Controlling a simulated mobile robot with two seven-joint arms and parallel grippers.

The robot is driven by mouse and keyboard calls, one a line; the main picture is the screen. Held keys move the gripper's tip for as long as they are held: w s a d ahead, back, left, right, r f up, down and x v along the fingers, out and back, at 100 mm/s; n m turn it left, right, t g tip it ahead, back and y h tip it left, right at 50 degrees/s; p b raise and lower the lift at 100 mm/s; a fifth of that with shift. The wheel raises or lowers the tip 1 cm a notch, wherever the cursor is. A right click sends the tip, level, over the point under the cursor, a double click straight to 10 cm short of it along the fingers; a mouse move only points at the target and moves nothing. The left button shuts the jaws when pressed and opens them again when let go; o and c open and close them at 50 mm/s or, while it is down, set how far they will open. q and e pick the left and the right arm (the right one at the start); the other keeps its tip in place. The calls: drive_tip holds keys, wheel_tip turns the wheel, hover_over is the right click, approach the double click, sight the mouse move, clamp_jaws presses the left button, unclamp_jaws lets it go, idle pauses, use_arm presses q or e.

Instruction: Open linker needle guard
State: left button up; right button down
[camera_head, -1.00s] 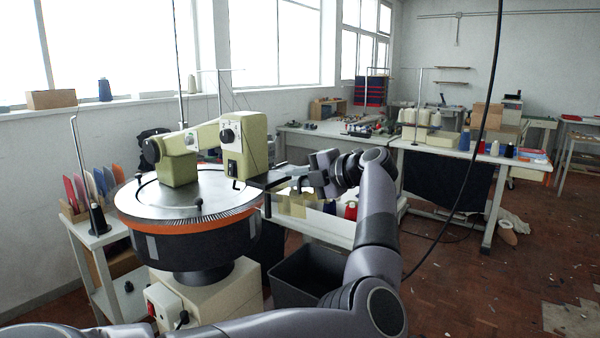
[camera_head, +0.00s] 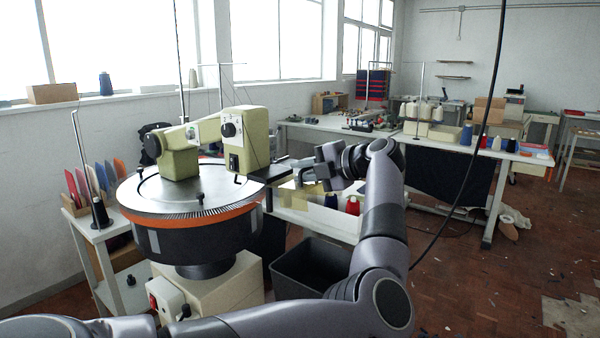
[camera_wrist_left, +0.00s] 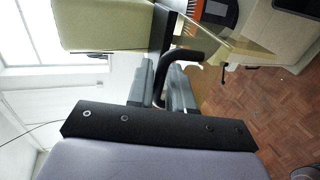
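The linker has a green head (camera_head: 245,142) above a round dial (camera_head: 165,196) with an orange band. The needle guard shows in the left wrist view as a clear yellowish panel (camera_wrist_left: 236,42) beside the dial. A bent black handle (camera_wrist_left: 190,55) runs from its side towards my left gripper (camera_wrist_left: 160,78). The handle lies between the two grey fingers, which look closed on it. In the head view my left gripper (camera_head: 306,174) is just right of the head's black plate, partly hiding the yellowish guard. My right gripper is not in view.
A dark bin (camera_head: 312,268) stands on the floor below my left arm. A low white table with cones (camera_head: 352,205) is behind the gripper. A small stand (camera_head: 106,236) is left of the linker. Open floor lies to the right.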

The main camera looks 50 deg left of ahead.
use_arm(q)
drive_tip(key=v, duration=0.6)
drive_tip(key=shift+b, duration=0.4)
